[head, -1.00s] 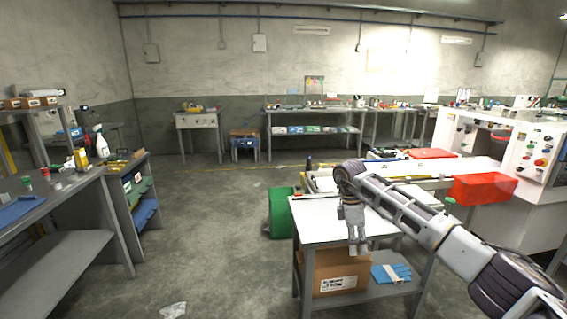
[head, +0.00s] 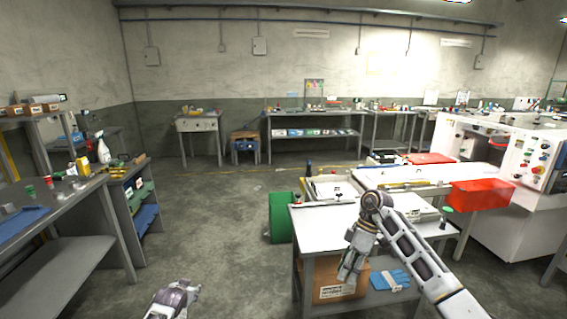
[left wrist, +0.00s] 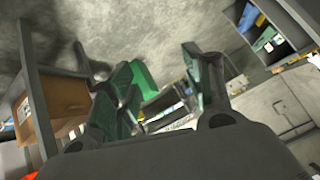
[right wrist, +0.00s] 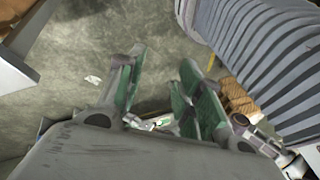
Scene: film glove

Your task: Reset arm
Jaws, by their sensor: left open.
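My right arm comes in from the right in the head view, over the front of the white-topped table. Its gripper (head: 347,274) hangs pointing down and slightly left, in front of the cardboard box (head: 335,292). In the right wrist view, the right fingers (right wrist: 158,92) stand apart with nothing between them. Part of my left arm (head: 174,299) shows at the bottom of the head view; its fingers cannot be made out there. In the left wrist view, the left gripper (left wrist: 160,90) has its green-padded fingers spread, with nothing held.
The white-topped table (head: 318,219) has blue gloves (head: 390,280) and the box on its lower shelf. A green bin (head: 281,217) stands beside it. A red crate (head: 480,194) is at the right. A grey workbench (head: 88,205) stands at the left. The middle floor is clear.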

